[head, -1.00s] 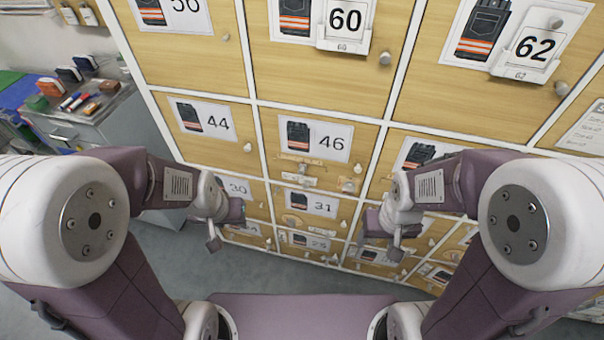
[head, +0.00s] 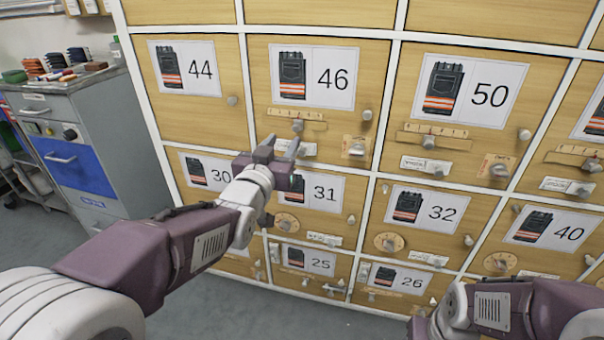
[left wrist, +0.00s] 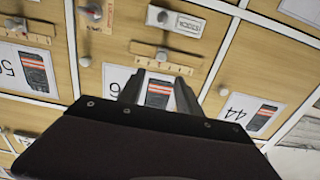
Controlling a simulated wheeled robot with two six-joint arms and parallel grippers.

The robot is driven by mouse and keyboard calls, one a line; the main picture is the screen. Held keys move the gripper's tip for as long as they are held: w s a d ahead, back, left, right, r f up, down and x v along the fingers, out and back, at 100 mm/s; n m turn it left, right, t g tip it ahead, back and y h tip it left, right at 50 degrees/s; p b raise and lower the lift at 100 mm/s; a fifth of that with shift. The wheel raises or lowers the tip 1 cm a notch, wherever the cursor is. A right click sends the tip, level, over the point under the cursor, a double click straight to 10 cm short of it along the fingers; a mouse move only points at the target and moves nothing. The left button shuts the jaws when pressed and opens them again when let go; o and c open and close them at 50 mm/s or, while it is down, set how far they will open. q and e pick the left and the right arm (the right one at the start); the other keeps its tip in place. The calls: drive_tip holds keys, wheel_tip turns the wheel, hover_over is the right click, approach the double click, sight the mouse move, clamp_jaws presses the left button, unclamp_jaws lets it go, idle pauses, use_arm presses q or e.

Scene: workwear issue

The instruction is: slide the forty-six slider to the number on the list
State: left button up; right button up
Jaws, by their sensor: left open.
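The forty-six door (head: 350,120) has a card reading 46 with a pair of dark, orange-striped trousers. Below the card is a wooden scale strip (head: 315,114) with a grey slider knob (head: 297,125) near its middle; its marks are too small to read. In the left wrist view the knob (left wrist: 161,54) and strip (left wrist: 180,67) lie just beyond my fingers. My left gripper (head: 280,145) is open and empty, its fingertips just below the strip, partly covering a small white plate (head: 305,149). My right gripper is out of view; only its arm shows at lower right. No list is in view.
Neighbouring doors carry similar fittings: the fifty slider (head: 428,142) at right and the thirty-one dial (head: 287,222) below. A grey cabinet (head: 85,140) stands at left.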

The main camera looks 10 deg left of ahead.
sight(295, 128)
use_arm(q)
drive_tip(key=shift+f, duration=0.55)
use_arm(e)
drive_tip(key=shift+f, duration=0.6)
use_arm(q)
drive_tip(key=w+b, duration=0.2)
drive_tip(key=w, duration=0.7)
drive_tip(key=shift+d, duration=0.1)
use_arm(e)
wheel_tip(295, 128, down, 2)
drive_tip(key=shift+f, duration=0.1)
use_arm(q)
drive_tip(key=shift+c, duration=0.3)
clamp_jaws()
